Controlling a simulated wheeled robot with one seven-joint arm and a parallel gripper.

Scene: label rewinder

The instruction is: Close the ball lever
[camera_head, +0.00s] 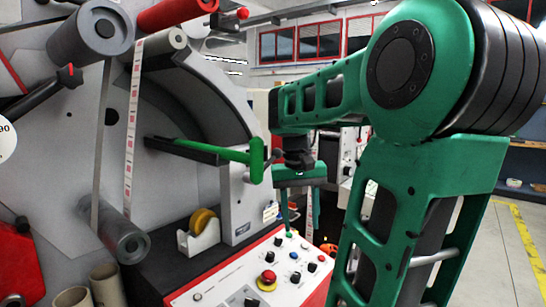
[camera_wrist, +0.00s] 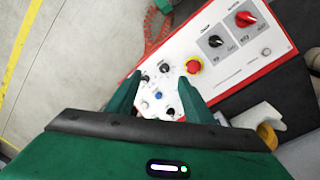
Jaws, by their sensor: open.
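A red ball (camera_head: 242,12) tips a short lever at the top of the rewinder. Neither shows in the wrist view. My gripper (camera_head: 298,212) hangs pointing down over the control panel, right of and below both levers. In the wrist view my gripper (camera_wrist: 158,92) shows two green fingers spread apart with nothing between them.
A green T-shaped handle (camera_head: 257,160) on a dark bar juts out close left of my gripper. The control panel (camera_head: 235,282) has a red emergency button (camera_head: 267,280), also in the wrist view (camera_wrist: 193,65). A yellow tape roll (camera_head: 203,221) stands beside it. Open floor lies right.

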